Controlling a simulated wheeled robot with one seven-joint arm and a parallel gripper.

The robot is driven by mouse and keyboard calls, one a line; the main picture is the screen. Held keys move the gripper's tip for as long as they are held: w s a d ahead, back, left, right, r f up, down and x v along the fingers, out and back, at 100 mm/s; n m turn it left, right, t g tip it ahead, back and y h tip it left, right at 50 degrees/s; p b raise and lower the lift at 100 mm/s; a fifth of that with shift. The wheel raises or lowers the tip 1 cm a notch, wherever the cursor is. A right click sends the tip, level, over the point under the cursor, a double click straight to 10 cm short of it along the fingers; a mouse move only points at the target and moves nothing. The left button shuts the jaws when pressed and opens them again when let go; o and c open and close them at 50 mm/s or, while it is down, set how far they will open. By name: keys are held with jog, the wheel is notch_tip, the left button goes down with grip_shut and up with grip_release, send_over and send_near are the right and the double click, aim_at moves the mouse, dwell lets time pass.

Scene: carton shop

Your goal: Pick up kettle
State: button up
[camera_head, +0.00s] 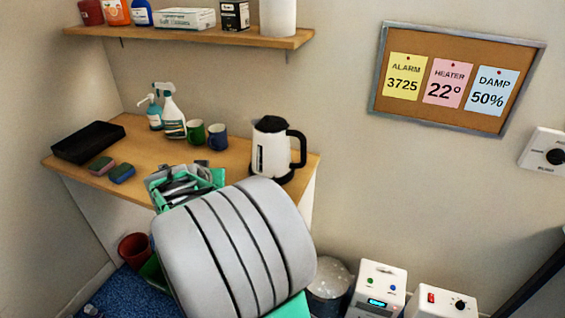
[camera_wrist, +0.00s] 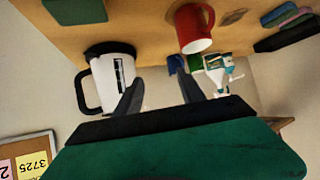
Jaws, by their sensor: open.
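The white kettle (camera_head: 271,150), with a black lid, black handle and dark base, stands upright at the right end of the wooden desk (camera_head: 140,150). My gripper (camera_head: 182,184) is over the desk's front, left of the kettle and apart from it, partly hidden by my arm. In the upside-down wrist view the kettle (camera_wrist: 112,78) is at the left, its handle on the far left, partly behind one finger. My gripper (camera_wrist: 160,92) is open there, with nothing between its fingers.
Green (camera_head: 196,133) and blue (camera_head: 218,137) mugs and spray bottles (camera_head: 172,115) stand left of the kettle. A red mug (camera_wrist: 195,28) shows in the wrist view. Sponges (camera_head: 122,173) and a black tray (camera_head: 88,142) lie further left. A loaded shelf (camera_head: 200,38) hangs above.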

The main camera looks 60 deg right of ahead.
jog(key=s+d+f+m+g+h, duration=0.1)
jog(key=s+d+f+h, duration=0.1)
jog(key=d, duration=0.4)
jog(key=s+d+f+m+h, duration=0.1)
jog(key=s+d+m+h, duration=0.15)
jog(key=d, duration=0.45)
jog(key=m+g+h+b, duration=0.1)
jog(key=g+h+b, duration=0.1)
jog(key=h, duration=0.2)
send_near(303, 147)
jog(key=w+d, duration=0.2)
jog(key=d, duration=0.1)
jog(key=d+p, duration=0.3)
jog(key=d, duration=0.4)
jog(key=shift+d+p, duration=0.25)
jog(key=shift+p, duration=0.15)
jog(key=shift+w+d+f, duration=0.1)
jog(key=shift+d+f, duration=0.1)
jog(key=shift+d, duration=0.05)
jog(key=shift+c, duration=0.5)
grip_shut()
